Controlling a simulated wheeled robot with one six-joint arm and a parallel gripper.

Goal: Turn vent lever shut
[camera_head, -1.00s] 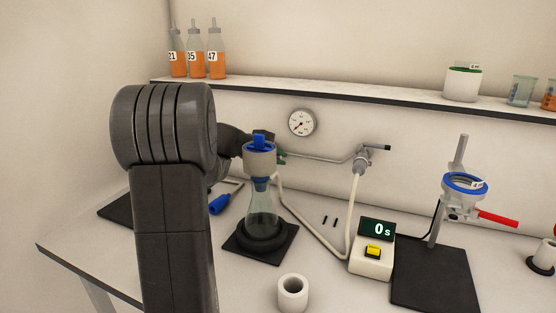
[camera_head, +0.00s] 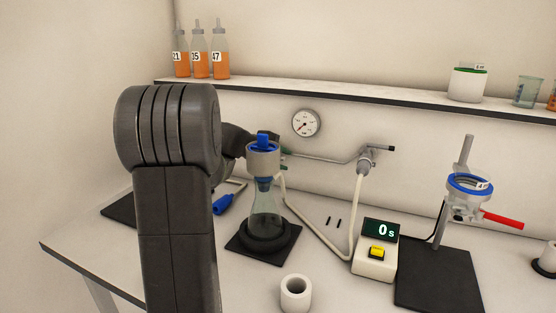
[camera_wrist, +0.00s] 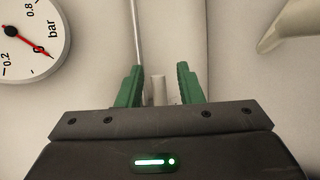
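My gripper (camera_wrist: 160,85) is open in the wrist view, with its two green fingers apart. A pale grey post (camera_wrist: 158,88) stands between them with a gap on each side; I cannot tell if it is the vent lever. In the head view only a bit of green finger (camera_head: 286,153) shows behind the filter flask (camera_head: 265,205), which has a blue-topped funnel (camera_head: 263,155). A thin metal pipe (camera_head: 325,157) runs from there to a wall valve (camera_head: 366,159) with a black-tipped handle (camera_head: 385,148). The pipe also shows in the wrist view (camera_wrist: 138,40).
A pressure gauge (camera_head: 306,123) is on the wall above the pipe, its red needle near 0 in the wrist view (camera_wrist: 35,43). A pale hose (camera_head: 353,215) hangs from the valve. A timer (camera_head: 375,262), a white cup (camera_head: 296,292) and a clamp stand (camera_head: 440,230) are on the bench.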

